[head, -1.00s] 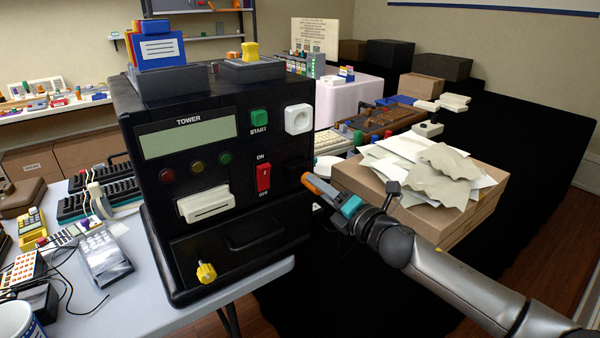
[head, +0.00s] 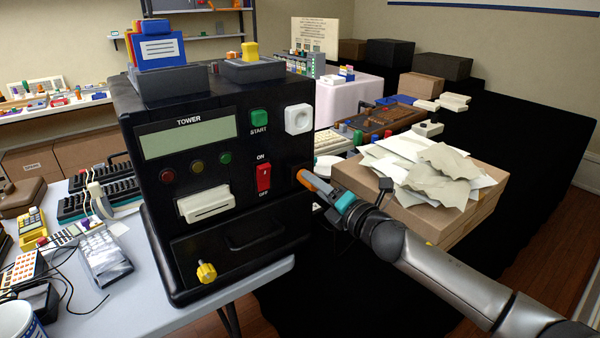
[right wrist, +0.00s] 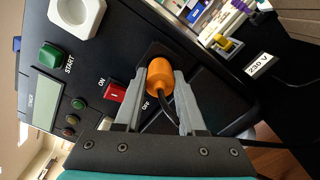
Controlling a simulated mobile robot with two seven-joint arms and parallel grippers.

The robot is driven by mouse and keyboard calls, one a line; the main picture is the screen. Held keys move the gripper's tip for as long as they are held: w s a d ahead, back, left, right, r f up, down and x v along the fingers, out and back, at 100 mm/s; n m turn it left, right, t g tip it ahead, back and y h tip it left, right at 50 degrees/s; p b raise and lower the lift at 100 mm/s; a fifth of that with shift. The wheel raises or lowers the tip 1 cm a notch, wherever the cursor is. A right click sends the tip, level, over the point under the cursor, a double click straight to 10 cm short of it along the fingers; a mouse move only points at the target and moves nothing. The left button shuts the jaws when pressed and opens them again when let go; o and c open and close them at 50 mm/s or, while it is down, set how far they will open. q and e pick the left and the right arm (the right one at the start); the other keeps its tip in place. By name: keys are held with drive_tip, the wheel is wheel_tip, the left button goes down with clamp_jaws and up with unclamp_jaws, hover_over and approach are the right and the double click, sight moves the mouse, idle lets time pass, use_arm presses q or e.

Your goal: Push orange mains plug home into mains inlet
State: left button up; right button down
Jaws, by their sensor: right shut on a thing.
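The orange mains plug (head: 312,182) is between the fingers of my right gripper (head: 325,189), which is shut on it. In the right wrist view the orange plug (right wrist: 160,76) has a black cable trailing back between the grey fingers (right wrist: 157,100). The plug's front end is at the dark mains inlet area (right wrist: 155,50) on the front of the black tower (head: 215,235), right of the red ON/OFF switch (head: 264,177). The plug hides most of the inlet, so I cannot tell how deep it sits. My left gripper is not in view.
A white round socket (head: 298,119) and a green START button (head: 259,117) are above on the panel. A cardboard box (head: 450,222) topped with loose papers stands right behind my arm. A 230 V label (right wrist: 259,64) shows in the right wrist view.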

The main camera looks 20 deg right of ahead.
drive_tip(key=shift+w+a+r, duration=0.1)
drive_tip(key=shift+w+a, duration=0.05)
drive_tip(key=shift+w, duration=0.35)
drive_tip(key=shift+c, duration=2.1)
unclamp_jaws()
drive_tip(key=shift+s, duration=0.1)
drive_tip(key=shift+p+v, duration=0.4)
drive_tip(key=shift+v, duration=2.55)
